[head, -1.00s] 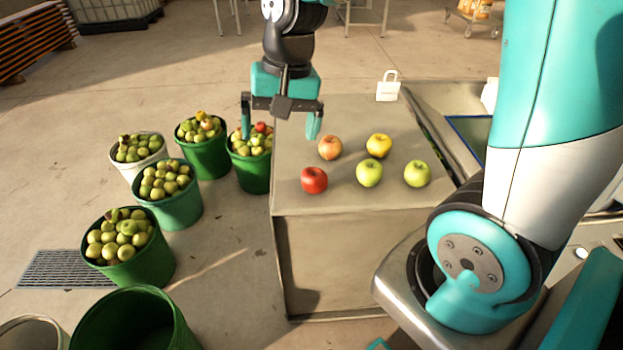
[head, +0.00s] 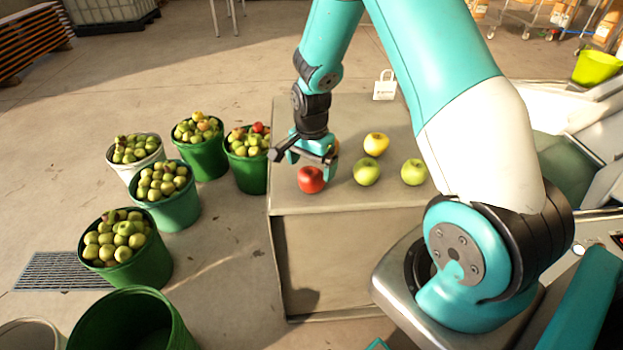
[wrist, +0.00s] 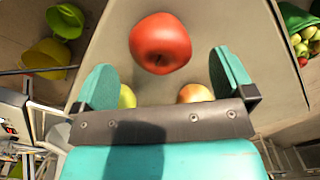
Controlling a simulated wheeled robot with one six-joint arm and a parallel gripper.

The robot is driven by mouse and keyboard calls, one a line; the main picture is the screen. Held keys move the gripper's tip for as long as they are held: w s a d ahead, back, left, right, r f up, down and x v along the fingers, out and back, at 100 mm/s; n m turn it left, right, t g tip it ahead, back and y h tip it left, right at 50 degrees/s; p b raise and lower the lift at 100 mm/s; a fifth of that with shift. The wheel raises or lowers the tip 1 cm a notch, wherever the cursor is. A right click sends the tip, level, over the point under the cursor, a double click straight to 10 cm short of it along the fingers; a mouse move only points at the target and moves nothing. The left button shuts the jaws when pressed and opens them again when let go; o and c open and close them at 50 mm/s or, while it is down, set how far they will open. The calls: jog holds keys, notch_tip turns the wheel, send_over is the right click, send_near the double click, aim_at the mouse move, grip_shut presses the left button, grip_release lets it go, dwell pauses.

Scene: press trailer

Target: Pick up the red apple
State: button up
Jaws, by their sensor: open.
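The red apple (head: 311,180) stands near the front left corner of the table top. It also shows in the wrist view (wrist: 161,43), just past the fingertips and between their lines. My gripper (head: 305,160) is open and empty, low over the table, right behind and slightly above the red apple. In the wrist view my gripper (wrist: 165,85) has its two teal fingers spread wide. An orange-red apple (wrist: 195,93) lies close to the gripper base in the wrist view; in the head view it is mostly hidden behind my gripper.
A yellow apple (head: 376,144) and two green apples (head: 367,172) (head: 414,172) stand to the right on the table (head: 345,210). A white tag (head: 385,86) stands at the back. Several apple-filled buckets (head: 172,205) stand on the floor to the left.

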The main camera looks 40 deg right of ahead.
aim_at(311, 180)
jog(key=shift+f+p, duration=0.45)
jog(key=shift+f, duration=2.3)
jog(key=c, duration=1.1)
jog(key=shift+o, duration=0.2)
jog(key=shift+r, duration=0.1)
